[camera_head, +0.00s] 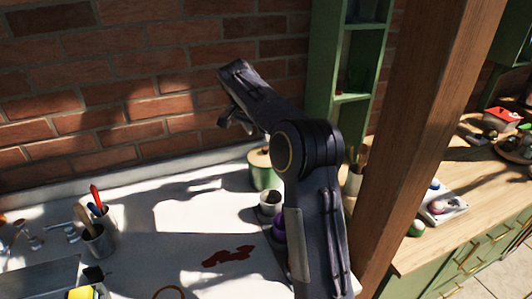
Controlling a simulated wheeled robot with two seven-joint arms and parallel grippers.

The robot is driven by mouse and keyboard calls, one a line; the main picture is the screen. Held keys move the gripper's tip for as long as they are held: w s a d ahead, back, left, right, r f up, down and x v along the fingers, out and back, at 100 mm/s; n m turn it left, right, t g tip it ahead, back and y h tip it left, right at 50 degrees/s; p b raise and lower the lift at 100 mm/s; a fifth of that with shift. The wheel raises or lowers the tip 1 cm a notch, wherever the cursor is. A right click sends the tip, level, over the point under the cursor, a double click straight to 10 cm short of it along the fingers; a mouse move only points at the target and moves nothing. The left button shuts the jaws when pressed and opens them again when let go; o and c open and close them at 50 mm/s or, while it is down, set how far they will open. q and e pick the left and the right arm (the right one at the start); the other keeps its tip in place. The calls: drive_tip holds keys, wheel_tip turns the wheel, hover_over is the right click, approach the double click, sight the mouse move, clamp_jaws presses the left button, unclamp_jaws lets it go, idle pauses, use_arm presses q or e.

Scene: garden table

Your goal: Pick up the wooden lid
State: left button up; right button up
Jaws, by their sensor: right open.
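A wooden lid (259,158) tops a green canister (264,177) near the back of the white counter, and my arm partly covers its right side. My right gripper (234,122) hangs open and empty, higher in the picture than the lid and a little to its left, in front of the brick wall. It looks apart from the lid. My left gripper is not in view.
A small cup (271,198) and a purple object (279,230) stand in front of the canister. A utensil cup (99,242) stands at the left. A wooden post (420,130) rises on the right.

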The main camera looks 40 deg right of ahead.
drive_tip(key=shift+w+d+f, duration=0.25)
drive_tip(key=shift+d+f, duration=0.05)
drive_tip(key=shift+f, duration=0.35)
drive_tip(key=x, duration=0.3)
drive_tip(key=p+x, duration=0.1)
drive_tip(key=x, duration=0.1)
drive_tip(key=shift+s+d+f, duration=0.15)
drive_tip(key=shift+s+d, duration=0.1)
drive_tip(key=shift+s, duration=0.15)
drive_tip(key=shift+w+d+f, duration=0.15)
drive_tip(key=shift+d+f, duration=0.05)
drive_tip(key=shift+f, duration=0.25)
clamp_jaws()
drive_tip(key=shift+r, duration=0.15)
